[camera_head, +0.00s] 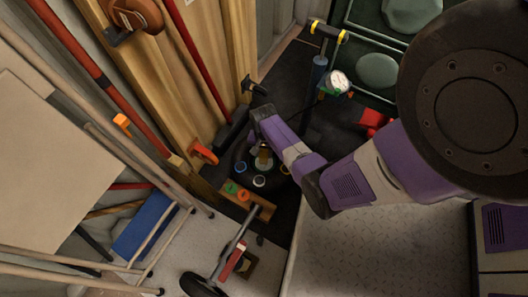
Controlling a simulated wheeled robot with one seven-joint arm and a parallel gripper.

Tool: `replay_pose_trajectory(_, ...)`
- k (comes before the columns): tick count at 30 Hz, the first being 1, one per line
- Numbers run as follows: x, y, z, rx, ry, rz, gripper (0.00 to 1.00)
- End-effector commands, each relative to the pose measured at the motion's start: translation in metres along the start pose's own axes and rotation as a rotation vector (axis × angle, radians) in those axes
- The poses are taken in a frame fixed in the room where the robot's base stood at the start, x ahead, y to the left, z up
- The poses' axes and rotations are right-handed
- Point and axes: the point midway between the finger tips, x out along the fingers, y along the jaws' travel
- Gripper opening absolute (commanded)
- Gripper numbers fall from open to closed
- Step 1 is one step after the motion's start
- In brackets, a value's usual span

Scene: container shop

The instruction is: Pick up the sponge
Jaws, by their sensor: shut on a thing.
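My arm reaches in from the right, and its purple and white wrist hangs over a round black tyre-like thing (243,158) on the floor. My gripper (264,160) is small and dark below the wrist, partly hidden by it. It is shut on a small yellowish-tan thing (264,150), which looks like the sponge. Its outline is too small to make out clearly. I cannot tell whether it touches what is below.
Small round jars (259,181) surround the gripper. A wooden block with green and orange discs (243,195) is in front. A pump with a gauge (338,82) and a red thing (373,122) are to the right. Wooden planks (165,80) stand left. The metal floor plate (380,250) is clear.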

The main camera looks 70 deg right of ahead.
Motion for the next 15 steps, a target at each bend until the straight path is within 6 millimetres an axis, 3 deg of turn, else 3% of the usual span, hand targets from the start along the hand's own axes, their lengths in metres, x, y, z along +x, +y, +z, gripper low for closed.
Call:
replay_pose_trajectory(1, -0.02, 0.0, 0.0, -0.001, 0.002, -0.001, 0.0)
replay_pose_trajectory(6, -0.069, -0.001, 0.0, -0.001, 0.003, -0.002, 0.0)
replay_pose_trajectory(15, -0.137, 0.0, 0.0, -0.001, 0.001, -0.001, 0.0)
